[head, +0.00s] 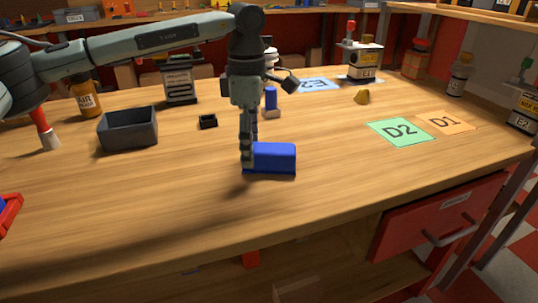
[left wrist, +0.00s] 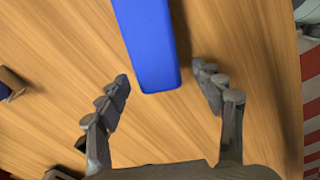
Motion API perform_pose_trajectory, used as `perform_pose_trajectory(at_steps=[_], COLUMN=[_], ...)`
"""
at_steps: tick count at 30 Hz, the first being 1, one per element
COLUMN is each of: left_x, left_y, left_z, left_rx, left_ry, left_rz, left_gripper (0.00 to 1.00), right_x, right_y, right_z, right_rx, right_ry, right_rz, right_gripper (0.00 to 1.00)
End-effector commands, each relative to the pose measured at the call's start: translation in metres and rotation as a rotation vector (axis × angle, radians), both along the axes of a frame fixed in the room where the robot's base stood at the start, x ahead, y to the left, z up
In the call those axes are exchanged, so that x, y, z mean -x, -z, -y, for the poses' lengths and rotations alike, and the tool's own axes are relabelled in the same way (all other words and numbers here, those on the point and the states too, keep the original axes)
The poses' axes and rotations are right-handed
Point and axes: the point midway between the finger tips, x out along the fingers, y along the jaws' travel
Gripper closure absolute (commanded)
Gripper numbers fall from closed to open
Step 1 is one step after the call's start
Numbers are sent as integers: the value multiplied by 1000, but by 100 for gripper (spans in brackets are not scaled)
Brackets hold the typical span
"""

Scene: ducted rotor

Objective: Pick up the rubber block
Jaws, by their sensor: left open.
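The rubber block (head: 274,158) is a blue, rounded bar lying on the wooden workbench near its front edge. My left gripper (head: 248,160) points down at the block's left end in the head view and hides part of that end. In the left wrist view the block (left wrist: 148,45) reaches in from the top, and its near end lies between and slightly beyond the open fingers of the left gripper (left wrist: 165,90). Both fingers appear apart from the block, with bare wood on either side. My right gripper is not in view.
A green D2 card (head: 401,131) and an orange D1 card (head: 446,122) lie to the right. A small blue cylinder (head: 271,98) stands behind. Wood left and right of the block is clear.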

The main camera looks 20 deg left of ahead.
Motion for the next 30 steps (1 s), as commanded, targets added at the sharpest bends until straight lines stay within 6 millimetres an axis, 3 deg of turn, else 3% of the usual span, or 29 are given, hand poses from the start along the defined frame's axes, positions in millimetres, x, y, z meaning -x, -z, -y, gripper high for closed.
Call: perform_pose_trajectory(at_steps=[3,10,24,30], left_x=[0,0,0,-1], left_y=[10,12,11,10], left_z=[0,0,0,0], left_rx=[1,1,2,2], left_ry=[-1,-1,-1,-1], left_rz=[1,1,2,2], left_gripper=[33,33,87,87], right_x=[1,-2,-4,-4], right_y=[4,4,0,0], right_z=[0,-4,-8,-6], right_rx=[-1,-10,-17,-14], right_ry=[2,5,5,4], right_rz=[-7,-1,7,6], right_gripper=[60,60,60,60])
